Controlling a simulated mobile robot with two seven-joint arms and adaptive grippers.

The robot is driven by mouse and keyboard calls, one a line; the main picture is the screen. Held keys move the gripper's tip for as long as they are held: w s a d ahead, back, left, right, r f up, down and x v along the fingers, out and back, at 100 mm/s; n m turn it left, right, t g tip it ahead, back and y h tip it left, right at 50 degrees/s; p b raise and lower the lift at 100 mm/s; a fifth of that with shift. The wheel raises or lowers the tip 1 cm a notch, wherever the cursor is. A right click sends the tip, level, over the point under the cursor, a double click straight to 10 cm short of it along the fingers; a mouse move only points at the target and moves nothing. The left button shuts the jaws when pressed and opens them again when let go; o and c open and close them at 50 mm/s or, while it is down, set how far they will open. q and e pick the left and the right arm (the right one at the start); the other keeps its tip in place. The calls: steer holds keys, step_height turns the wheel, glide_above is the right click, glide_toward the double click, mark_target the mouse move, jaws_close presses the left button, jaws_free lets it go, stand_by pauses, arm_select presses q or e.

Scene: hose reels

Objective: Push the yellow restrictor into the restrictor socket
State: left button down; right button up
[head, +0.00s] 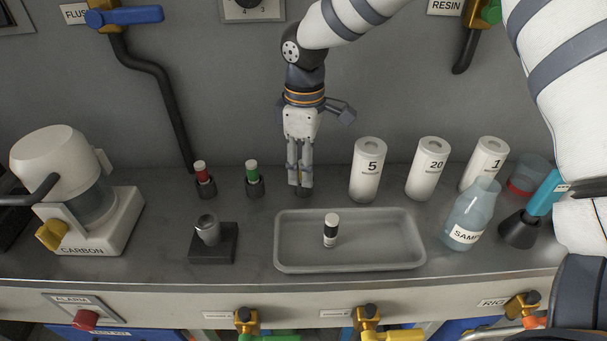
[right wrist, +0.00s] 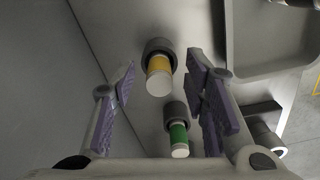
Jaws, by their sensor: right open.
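The yellow restrictor (right wrist: 158,68), with a pale end cap, stands in a dark round socket (right wrist: 158,47) in the right wrist view. How deep it sits I cannot tell. In the head view my right gripper (head: 300,188) points down over this spot and hides the restrictor. In the right wrist view the fingers of my right gripper (right wrist: 161,80) are open, one on each side of the yellow restrictor, with gaps between. The green restrictor (head: 252,170) stands in its socket just left of the gripper; it also shows in the right wrist view (right wrist: 178,135). My left gripper is not in view.
A grey tray (head: 390,262) with a black-and-white restrictor (head: 331,232) lies in front. White cylinders (head: 368,170) stand right of the gripper.

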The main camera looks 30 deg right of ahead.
steer(key=shift+f, duration=0.2)
jaws_close()
steer(key=shift+r, duration=0.15)
